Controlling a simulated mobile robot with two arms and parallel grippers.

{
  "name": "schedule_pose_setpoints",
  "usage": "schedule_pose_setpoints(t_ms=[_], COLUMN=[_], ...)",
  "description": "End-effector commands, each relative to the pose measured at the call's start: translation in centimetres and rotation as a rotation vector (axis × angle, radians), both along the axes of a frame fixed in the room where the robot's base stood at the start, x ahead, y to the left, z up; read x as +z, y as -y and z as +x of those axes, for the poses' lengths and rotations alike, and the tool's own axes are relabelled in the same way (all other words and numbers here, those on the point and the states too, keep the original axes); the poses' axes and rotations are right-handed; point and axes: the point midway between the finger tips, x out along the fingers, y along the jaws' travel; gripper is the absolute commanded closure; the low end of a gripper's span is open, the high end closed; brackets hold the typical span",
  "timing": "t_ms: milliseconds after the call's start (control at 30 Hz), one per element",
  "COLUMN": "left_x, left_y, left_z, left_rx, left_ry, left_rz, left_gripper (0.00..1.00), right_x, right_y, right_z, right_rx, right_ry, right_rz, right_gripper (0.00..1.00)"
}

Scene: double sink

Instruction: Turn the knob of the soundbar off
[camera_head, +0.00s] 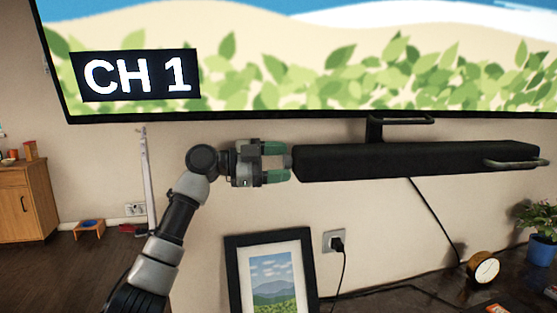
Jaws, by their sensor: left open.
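The soundbar (400,161) is a long black bar fixed to the wall below the television. A metal handle-like bar shows at its right front. My left gripper (284,162) comes in from the left and is at the soundbar's left end. Its two green-padded fingers are apart, one above the other, and point at that end. The knob is hard to make out; a small grey shape between the fingers at the bar's left end may be it. I cannot tell whether the fingers touch it. My right gripper is not in view.
A large television (330,60) showing "CH 1" hangs just above. Below are a framed picture (271,275), a wall socket with a plug (337,243), a round clock (484,269) and a potted plant (540,222). A wooden cabinet (27,200) stands at the far left.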

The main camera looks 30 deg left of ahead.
Motion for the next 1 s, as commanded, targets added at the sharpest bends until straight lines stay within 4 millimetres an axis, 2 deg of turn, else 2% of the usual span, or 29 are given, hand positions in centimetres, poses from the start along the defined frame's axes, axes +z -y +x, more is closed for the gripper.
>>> schedule_pose_setpoints(t_ms=[167, 467, 767, 1000], left_x=[-0.04, -0.04, -0.04, -0.07], left_y=[0.00, -0.03, -0.01, 0.03], left_z=[0.00, -0.02, -0.03, -0.02], left_rx=[0.000, -0.001, -0.001, -0.001], left_ry=[0.000, -0.001, -0.027, -0.128], left_rz=[0.000, 0.000, -0.023, -0.112], left_gripper=[0.39, 0.85, 0.86, 0.86], right_x=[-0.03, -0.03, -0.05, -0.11], right_y=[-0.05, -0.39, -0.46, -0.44], right_z=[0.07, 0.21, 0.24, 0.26], right_rx=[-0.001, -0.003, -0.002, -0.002], right_ry=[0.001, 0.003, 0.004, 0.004], right_rz=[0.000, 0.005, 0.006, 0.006], right_gripper=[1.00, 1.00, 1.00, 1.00])
